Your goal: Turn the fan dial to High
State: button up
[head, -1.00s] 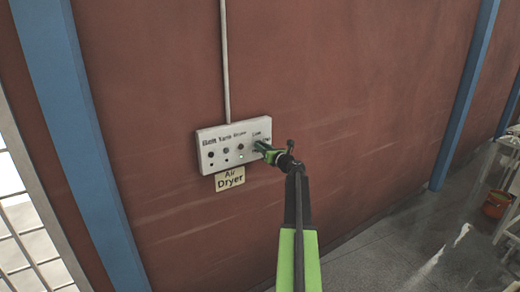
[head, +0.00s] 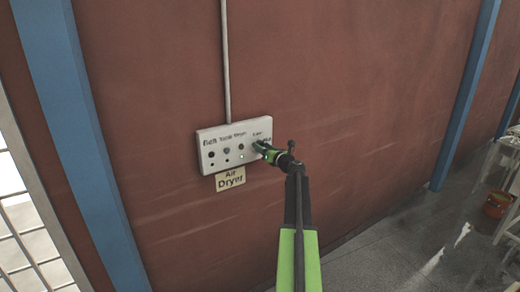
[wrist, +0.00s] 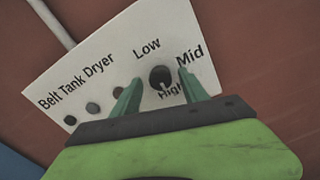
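The fan dial (wrist: 160,76) is a dark round knob on the white control panel (wrist: 105,62), with Low, Mid and High printed around it. A pale mark on its lower side faces the High label, which a finger partly covers. My gripper (wrist: 161,80) has its two green fingers apart, one on each side of the dial, with visible gaps. In the head view my gripper (head: 263,149) is at the panel's right end and hides the dial.
Belt, Tank and Dryer controls sit in a row to the left on the panel (head: 206,140). An Air Dryer sign (head: 230,178) hangs below it. A conduit (head: 226,60) runs up the red wall.

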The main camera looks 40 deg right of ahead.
jog(key=shift+s, duration=0.1)
jog(key=v, duration=1.7)
jog(key=shift+a, duration=0.15)
